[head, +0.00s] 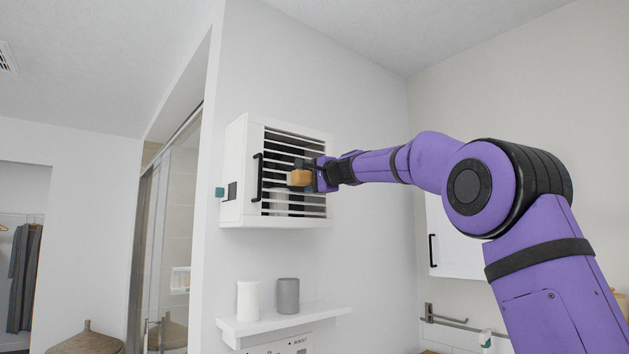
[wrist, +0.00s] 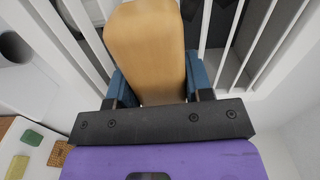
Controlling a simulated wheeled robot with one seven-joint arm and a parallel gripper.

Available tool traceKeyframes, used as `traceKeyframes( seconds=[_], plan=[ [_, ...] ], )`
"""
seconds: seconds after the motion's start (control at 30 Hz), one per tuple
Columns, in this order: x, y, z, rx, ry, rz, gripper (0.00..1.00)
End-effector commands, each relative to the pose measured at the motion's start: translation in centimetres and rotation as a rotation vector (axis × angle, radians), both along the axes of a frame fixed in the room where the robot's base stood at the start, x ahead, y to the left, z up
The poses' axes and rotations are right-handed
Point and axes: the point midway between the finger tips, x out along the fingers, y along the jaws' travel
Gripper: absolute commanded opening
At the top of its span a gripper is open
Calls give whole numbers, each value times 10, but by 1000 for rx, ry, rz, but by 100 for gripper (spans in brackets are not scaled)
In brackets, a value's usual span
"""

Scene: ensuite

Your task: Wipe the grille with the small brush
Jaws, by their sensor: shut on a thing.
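The grille (head: 285,210), a set of white horizontal slats with dark gaps, is on the front of a white box-shaped unit on the wall. My gripper (head: 314,174) is in front of its middle. It is shut on the small brush (head: 299,178), whose tan wooden body shows at the grille. In the wrist view the brush (wrist: 147,45) sits between the blue fingers of my gripper (wrist: 160,82), with slats on both sides. Its bristles are hidden, and I cannot tell whether it touches the slats.
A black handle (head: 257,178) stands out on the unit's left front. Below, a white shelf (head: 285,323) holds a white cup (head: 248,301) and a grey cup (head: 288,296). A white cabinet (head: 447,240) is at the right. The wall right of the unit is bare.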

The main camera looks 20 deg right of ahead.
Motion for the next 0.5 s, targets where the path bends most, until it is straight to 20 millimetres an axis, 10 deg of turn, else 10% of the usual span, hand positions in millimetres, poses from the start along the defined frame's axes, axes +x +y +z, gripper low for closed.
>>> traceKeyframes(
  seconds=[0.5],
  plan=[
    [-11,30,0,0,0,1,28]
  ],
)
